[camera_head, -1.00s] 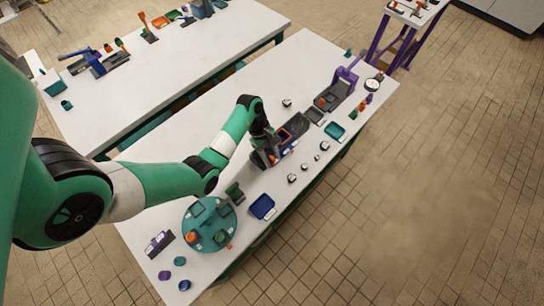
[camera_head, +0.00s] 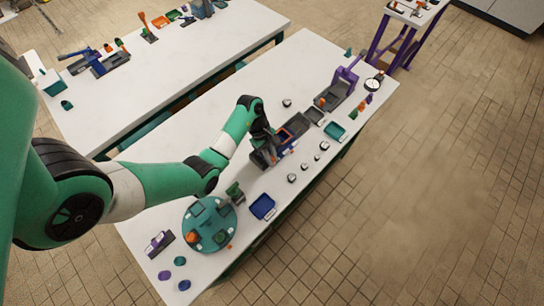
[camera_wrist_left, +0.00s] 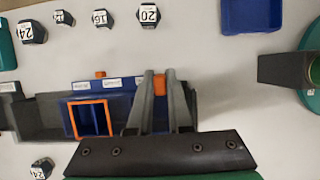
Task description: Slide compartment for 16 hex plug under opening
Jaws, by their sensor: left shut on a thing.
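The slide device is a dark grey rail (camera_wrist_left: 45,115) with a blue slider (camera_wrist_left: 125,97) that has small white labels on its edge. An orange-framed opening (camera_wrist_left: 89,118) sits over the slider, with blue inside the frame. The device also shows in the head view, with its orange frame (camera_head: 283,135) beside my gripper. My left gripper (camera_wrist_left: 161,80) is shut on an orange knob (camera_wrist_left: 160,86) at the slider, to the right of the frame in the wrist view. The hex plug marked 16 (camera_wrist_left: 102,19) stands apart on the table. I cannot read which compartment lies under the opening.
More hex plugs stand near it, marked 20 (camera_wrist_left: 148,14) and 24 (camera_wrist_left: 32,31). A blue tray (camera_head: 262,206) and a round teal turntable (camera_head: 209,224) are on the same table (camera_head: 180,125). A purple-handled device (camera_head: 346,78) stands at the far end.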

